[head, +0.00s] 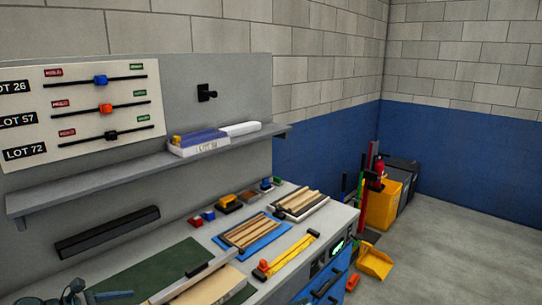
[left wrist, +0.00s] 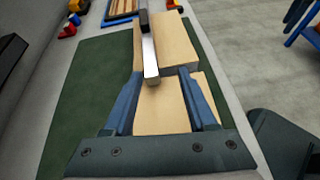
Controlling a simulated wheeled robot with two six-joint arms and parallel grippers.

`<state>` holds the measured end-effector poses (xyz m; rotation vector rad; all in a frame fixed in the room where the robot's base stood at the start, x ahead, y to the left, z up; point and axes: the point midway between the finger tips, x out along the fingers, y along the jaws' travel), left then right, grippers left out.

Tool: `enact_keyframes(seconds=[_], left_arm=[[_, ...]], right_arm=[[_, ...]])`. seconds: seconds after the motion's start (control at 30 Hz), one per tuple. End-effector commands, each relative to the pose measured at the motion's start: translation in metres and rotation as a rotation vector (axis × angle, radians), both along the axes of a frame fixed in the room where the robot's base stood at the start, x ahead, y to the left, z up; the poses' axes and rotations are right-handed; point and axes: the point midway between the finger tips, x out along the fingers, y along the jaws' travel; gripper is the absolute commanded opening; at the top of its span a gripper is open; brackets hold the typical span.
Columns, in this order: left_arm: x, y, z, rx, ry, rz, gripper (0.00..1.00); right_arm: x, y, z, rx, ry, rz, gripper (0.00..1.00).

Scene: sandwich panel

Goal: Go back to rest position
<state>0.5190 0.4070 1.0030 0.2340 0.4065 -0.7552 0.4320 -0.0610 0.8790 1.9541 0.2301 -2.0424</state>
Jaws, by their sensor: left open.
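My left gripper (head: 92,297) shows at the bottom left of the head view, over the near end of the bench. In the left wrist view its two blue fingers (left wrist: 160,74) are spread apart. Nothing is visibly clamped between them. Below and beyond the fingers lie pale wooden boards (left wrist: 165,115) on a dark green mat (left wrist: 85,75). A light metal bar with a dark end (left wrist: 150,55) lies over the boards. In the head view the mat (head: 145,268) and bar (head: 185,282) are partly cut off. My right gripper is not in view.
The bench holds a blue tray of wooden strips (head: 250,236), a second strip stack (head: 300,203), yellow sticks (head: 290,252) and small coloured blocks (head: 208,215). A shelf (head: 110,181) runs along the back panel. Open floor (head: 450,250) lies to the right.

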Motion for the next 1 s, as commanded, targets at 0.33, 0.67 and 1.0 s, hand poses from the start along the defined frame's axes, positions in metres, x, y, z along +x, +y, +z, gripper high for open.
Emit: enact_keyframes(seconds=[0.33, 0.67, 1.0], left_arm=[[0.010, -0.064, -0.026, 0.194, -0.008, -0.226, 0.57], [0.001, -0.178, -0.073, 0.566, -0.087, -0.742, 0.57], [-0.045, -0.287, -0.114, 1.002, -0.308, -1.545, 0.57]], right_arm=[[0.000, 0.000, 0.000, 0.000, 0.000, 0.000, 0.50], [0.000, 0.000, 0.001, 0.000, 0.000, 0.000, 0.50], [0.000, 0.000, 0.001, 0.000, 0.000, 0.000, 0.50]])
